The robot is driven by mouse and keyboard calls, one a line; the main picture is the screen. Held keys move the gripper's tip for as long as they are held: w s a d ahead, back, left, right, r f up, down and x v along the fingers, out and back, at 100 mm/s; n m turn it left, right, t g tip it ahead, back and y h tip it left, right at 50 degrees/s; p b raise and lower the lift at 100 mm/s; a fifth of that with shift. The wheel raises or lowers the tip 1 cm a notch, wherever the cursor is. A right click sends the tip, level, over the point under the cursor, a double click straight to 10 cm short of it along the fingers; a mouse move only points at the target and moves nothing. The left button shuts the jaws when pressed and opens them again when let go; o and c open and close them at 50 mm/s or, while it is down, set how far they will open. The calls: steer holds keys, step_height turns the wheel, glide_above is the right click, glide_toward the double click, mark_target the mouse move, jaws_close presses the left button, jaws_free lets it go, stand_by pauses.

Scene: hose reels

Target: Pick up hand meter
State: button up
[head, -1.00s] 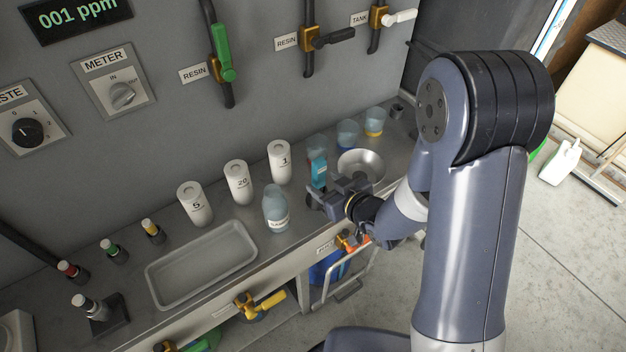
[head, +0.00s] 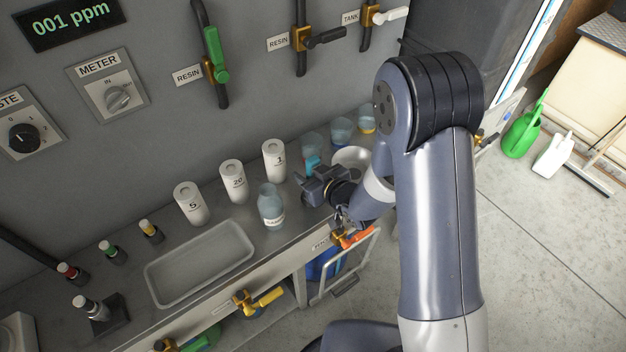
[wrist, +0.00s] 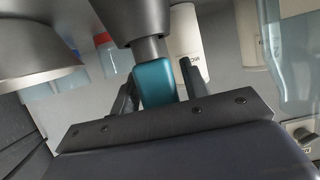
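The hand meter is a teal, rounded block (wrist: 154,84) between the two fingers of my gripper in the wrist view. In the head view a small teal part of it (head: 312,163) shows just behind my gripper (head: 316,186), which hides the rest. In the wrist view my gripper (wrist: 158,92) has one dark finger on each side of the meter. A narrow gap shows at the right finger; contact at the left finger cannot be told. The meter stands on the steel counter (head: 215,222).
A metal bowl (head: 350,158) is close beside my gripper at the right. A clear labelled bottle (head: 271,208) and white numbered cylinders (head: 274,161) stand to the left. Beakers (head: 341,131) stand behind. A shallow tray (head: 200,263) lies farther left.

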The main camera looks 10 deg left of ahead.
steer(key=c, duration=0.8)
steer(key=shift+r, duration=0.1)
